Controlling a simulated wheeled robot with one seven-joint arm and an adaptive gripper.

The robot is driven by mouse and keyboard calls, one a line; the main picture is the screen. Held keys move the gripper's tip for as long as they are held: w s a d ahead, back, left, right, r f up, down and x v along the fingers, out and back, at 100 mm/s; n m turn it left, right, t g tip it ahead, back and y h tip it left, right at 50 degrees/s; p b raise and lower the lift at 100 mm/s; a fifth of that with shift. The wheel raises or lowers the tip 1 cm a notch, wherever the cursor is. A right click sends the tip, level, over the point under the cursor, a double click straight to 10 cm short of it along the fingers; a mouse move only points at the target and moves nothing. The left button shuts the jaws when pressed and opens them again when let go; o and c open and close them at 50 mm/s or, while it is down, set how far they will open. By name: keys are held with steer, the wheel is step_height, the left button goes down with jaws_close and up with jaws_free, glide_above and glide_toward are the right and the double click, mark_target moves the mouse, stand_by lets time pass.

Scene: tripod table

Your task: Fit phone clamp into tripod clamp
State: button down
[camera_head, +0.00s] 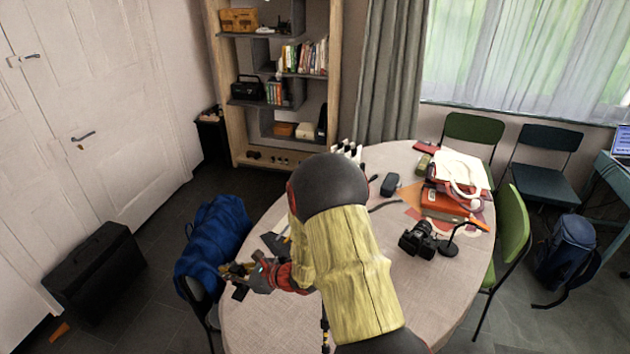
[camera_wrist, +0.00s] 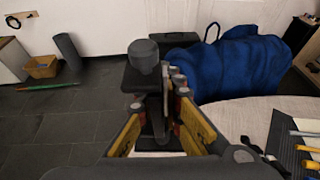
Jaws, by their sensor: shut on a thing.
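My gripper (camera_head: 258,275) is at the left edge of the round table (camera_head: 275,325), in front of the blue bag. In the wrist view its yellow fingers (camera_wrist: 160,120) are shut on a dark clamp-like piece with a round knob on top, which I take for the phone clamp (camera_wrist: 144,78). The piece stands roughly upright between the fingers, its lower part partly hidden by them. Small dark parts of it show by my gripper in the head view (camera_head: 240,291). I cannot make out the tripod clamp for certain; my arm covers much of the table's middle.
A dark tray with tools (camera_wrist: 292,135) lies on the table close to my gripper. A blue bag (camera_head: 213,240) rests on a chair just beyond. A black camera (camera_head: 418,240), a dark case (camera_head: 390,184) and an orange-red box (camera_head: 442,205) stand on the right half.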

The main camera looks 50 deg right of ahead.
steer(key=s+d+r+m+h+p, duration=0.1)
steer(key=s+d+r+p, duration=0.3)
steer(key=d+r, duration=0.3)
steer(key=s+d+r+m+h+p, duration=0.1)
steer(key=s+d+r+p, duration=0.3)
steer(key=d, duration=0.6)
steer(key=s+d+r+m+h+p, duration=0.1)
steer(key=s+d+r+p, duration=0.3)
steer(key=d+r+p, duration=0.3)
step_height(320, 180, up, 4)
steer(key=shift+s+d+f+m+t+h, duration=0.1)
steer(key=shift+s+d+m+t+h, duration=0.15)
steer(key=shift+d, duration=0.5)
steer(key=shift+f+b, duration=2.35)
steer(key=shift+f, duration=0.6)
steer(key=shift+f+b, duration=0.8)
steer(key=c, duration=1.9)
jaws_free()
